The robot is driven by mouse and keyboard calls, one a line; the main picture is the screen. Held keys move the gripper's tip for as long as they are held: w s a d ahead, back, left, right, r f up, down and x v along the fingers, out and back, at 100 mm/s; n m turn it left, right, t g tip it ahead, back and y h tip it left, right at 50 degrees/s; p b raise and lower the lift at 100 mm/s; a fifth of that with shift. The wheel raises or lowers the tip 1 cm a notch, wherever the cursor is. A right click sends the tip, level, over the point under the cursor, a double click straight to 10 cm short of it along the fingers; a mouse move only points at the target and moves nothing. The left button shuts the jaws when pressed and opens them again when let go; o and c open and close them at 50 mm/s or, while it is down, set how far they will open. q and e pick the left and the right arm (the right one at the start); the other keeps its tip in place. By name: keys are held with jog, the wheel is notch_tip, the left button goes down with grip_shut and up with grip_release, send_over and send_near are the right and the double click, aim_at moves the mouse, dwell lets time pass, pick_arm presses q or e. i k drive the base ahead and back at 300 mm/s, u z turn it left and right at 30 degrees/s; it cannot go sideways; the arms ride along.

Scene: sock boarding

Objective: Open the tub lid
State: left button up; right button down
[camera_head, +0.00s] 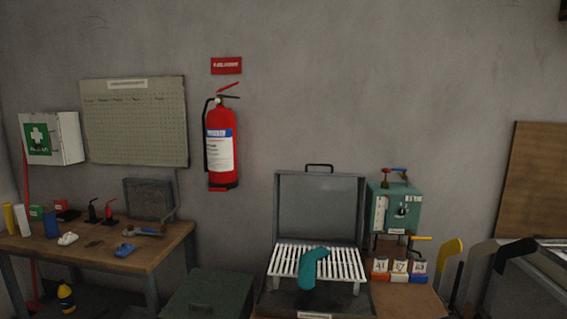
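A grey metal tub (262,300) stands at the lower middle. Its lid (320,208), with a black handle on top, stands upright at the back, so the tub appears open. A white slatted rack (284,262) lies across the opening, with a teal sock-shaped piece (310,268) on it. A dark green box (208,296) with a flat closed top stands to the left, cut off by the lower edge. I cannot tell for sure which of the two the task calls the tub. Neither of my grippers is in view.
A teal control box (394,208) stands right of the tub, above small labelled containers (399,270). Yellow (448,255), grey and black foot-shaped forms stand further right. A cluttered wooden workbench (125,262) is at left. A fire extinguisher (220,145) hangs on the wall.

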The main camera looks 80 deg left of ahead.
aim_at(357, 243)
jog(key=k, duration=0.4)
jog(key=u, duration=0.85)
